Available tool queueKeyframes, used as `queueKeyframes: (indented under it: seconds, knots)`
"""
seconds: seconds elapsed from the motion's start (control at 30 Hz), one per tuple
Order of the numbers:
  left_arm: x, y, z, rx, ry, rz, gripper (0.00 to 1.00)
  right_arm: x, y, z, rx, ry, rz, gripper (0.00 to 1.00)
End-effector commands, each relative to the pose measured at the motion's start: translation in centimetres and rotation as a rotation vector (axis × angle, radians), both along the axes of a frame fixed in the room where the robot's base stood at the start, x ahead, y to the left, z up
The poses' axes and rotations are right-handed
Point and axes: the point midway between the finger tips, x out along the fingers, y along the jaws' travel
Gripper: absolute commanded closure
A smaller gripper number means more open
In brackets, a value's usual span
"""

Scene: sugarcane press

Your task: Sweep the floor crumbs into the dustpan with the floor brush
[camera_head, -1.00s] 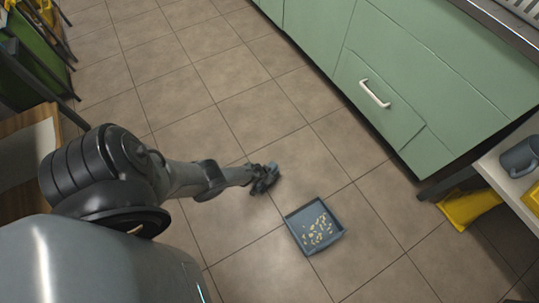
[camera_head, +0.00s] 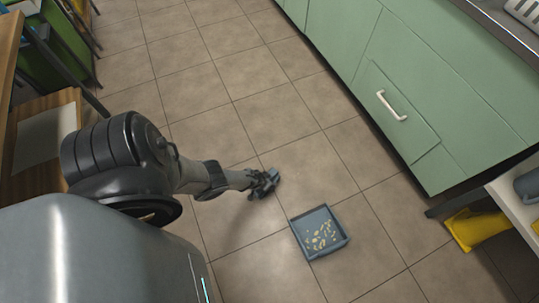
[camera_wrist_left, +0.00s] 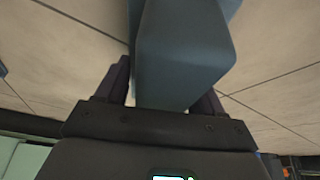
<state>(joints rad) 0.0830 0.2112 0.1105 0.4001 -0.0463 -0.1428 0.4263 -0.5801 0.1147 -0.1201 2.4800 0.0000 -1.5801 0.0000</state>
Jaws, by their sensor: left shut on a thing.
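The blue-grey dustpan (camera_head: 342,245) lies flat on the tiled floor in the head view. Several yellowish crumbs (camera_head: 321,236) lie inside it, and I see none on the floor around it. My left gripper (camera_head: 264,184) is low over the floor, up and left of the dustpan and apart from it. In the left wrist view the gripper (camera_wrist_left: 165,95) is shut on a blue-grey block-like part, which I take as the floor brush (camera_wrist_left: 182,45). The brush (camera_head: 274,174) shows only slightly in the head view; its bristles are hidden. My right gripper is in neither view.
Green cabinets (camera_head: 400,90) with a white handle stand at the upper right. A table with a yellow cloth-like thing (camera_head: 476,228) beneath it is at the right. A wooden surface (camera_head: 40,165) is at the left. Open tiled floor surrounds the dustpan.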

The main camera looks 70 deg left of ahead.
Motion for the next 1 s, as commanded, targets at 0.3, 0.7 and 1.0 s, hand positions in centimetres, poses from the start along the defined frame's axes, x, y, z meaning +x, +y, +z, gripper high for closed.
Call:
queueKeyframes:
  seconds: [0.3,0.7,1.0]
  knots:
    - [-1.8,-0.1,-0.1,0.0,-0.001,0.001,0.71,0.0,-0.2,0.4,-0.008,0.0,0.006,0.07]
    - [-1.8,-0.1,0.4,0.0,-0.001,0.0,0.71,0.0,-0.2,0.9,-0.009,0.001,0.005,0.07]
    - [-1.8,-0.1,3.1,0.0,0.0,0.0,0.71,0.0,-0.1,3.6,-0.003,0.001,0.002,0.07]
